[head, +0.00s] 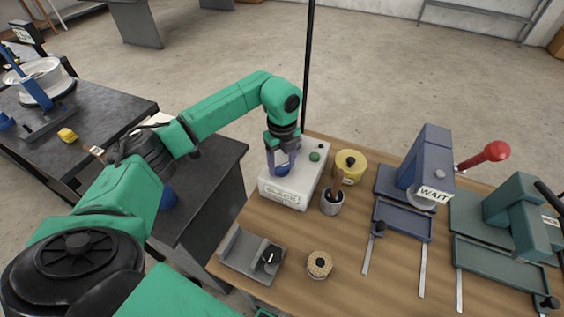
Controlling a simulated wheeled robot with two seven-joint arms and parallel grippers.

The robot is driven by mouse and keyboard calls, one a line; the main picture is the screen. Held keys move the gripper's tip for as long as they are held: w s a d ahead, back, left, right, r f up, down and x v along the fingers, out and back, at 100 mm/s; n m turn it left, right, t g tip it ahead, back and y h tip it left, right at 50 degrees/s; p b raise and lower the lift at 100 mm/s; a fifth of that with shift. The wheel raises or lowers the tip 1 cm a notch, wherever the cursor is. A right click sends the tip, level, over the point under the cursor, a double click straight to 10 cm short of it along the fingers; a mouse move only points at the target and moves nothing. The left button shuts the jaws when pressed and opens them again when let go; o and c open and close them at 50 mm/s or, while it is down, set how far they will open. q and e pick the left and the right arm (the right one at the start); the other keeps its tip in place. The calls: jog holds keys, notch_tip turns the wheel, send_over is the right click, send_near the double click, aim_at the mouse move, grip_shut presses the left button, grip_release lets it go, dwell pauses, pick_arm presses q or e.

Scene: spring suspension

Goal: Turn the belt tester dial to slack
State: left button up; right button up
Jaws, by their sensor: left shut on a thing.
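The belt tester is a white box (291,196) at the back left of the wooden table, with a label on its front that seems to read SLACK. A blue dial (283,170) sits on its top, partly hidden by my fingers. My left gripper (282,165) comes down from above and is shut on the dial. A green knob (315,156) and a small black knob (321,146) also sit on the box top, to the right of my gripper. Where the dial's pointer faces is hidden. My right gripper is out of view.
A yellow container (350,166) and a grey cup (332,201) with tools stand just right of the box. A grey tray (250,254) and a round tan item (319,265) lie in front. A blue press (427,168) marked WAIT and a green machine (515,215) stand right.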

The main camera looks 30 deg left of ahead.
pick_arm(q)
jog(key=n, duration=0.7)
jog(key=shift+w+r+p, duration=0.15)
jog(key=shift+r+p, duration=0.1)
jog(key=shift+p, duration=0.1)
jog(key=o, duration=1.1)
jog(key=shift+o, duration=1.4)
jog(key=shift+f, duration=0.1)
